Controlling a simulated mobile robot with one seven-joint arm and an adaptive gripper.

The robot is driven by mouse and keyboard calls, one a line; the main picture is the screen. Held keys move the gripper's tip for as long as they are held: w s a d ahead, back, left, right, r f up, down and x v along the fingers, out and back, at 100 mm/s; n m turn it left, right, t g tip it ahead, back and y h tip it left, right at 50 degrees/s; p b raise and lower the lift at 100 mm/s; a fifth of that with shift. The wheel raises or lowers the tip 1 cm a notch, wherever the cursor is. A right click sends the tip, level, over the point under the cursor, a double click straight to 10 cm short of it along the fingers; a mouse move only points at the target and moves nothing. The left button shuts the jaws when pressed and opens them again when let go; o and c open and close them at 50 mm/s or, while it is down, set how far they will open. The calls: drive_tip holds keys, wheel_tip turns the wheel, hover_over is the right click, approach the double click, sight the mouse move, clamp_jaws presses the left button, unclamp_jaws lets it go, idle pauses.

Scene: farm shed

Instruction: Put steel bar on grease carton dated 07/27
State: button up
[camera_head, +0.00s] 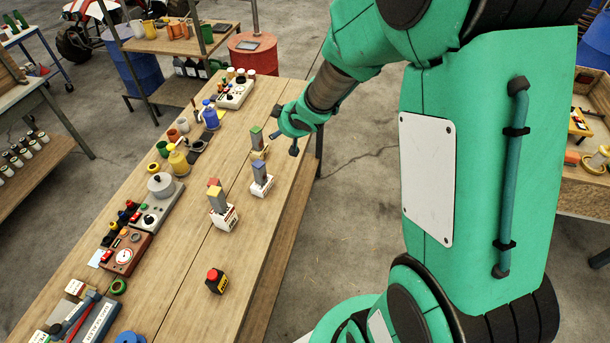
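Three small white cartons stand on the wooden workbench: a far one (257,154), a middle one (263,187) and a near one (226,220). Which is the steel bar, I cannot tell. The carton dates are too small to read. My gripper (285,141) is above the bench's right edge, right of the far carton. Its dark fingertips look spread, with nothing visible between them.
The workbench (185,285) has a crowded left side with control boxes, a yellow can (179,162) and a grey pot (161,185). A black, red-topped item (216,281) stands nearer. The bench's right strip is mostly clear. A red drum (252,57) stands behind.

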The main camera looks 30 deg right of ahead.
drive_tip(key=s+a+r+m+g+h, duration=0.1)
drive_tip(key=s+a+r+m+h, duration=0.15)
drive_tip(key=s+r, duration=1.3)
drive_tip(key=s+a+r+y, duration=0.1)
drive_tip(key=s+a, duration=0.2)
drive_tip(key=s, duration=0.4)
drive_tip(key=s+a+r+g+y, duration=0.1)
drive_tip(key=s+a+r, duration=0.1)
drive_tip(key=s+a, duration=0.2)
drive_tip(key=s+a+r+g+y, duration=0.1)
drive_tip(key=s+a+r, duration=0.1)
drive_tip(key=s, duration=0.8)
drive_tip(key=shift+a+r, duration=0.15)
drive_tip(key=shift+a, duration=0.75)
drive_tip(key=shift+m, duration=0.25)
wheel_tip(320, 180, down, 13)
drive_tip(key=b, duration=1.2)
drive_tip(key=shift+r+b, duration=0.2)
drive_tip(key=shift+b, duration=0.15)
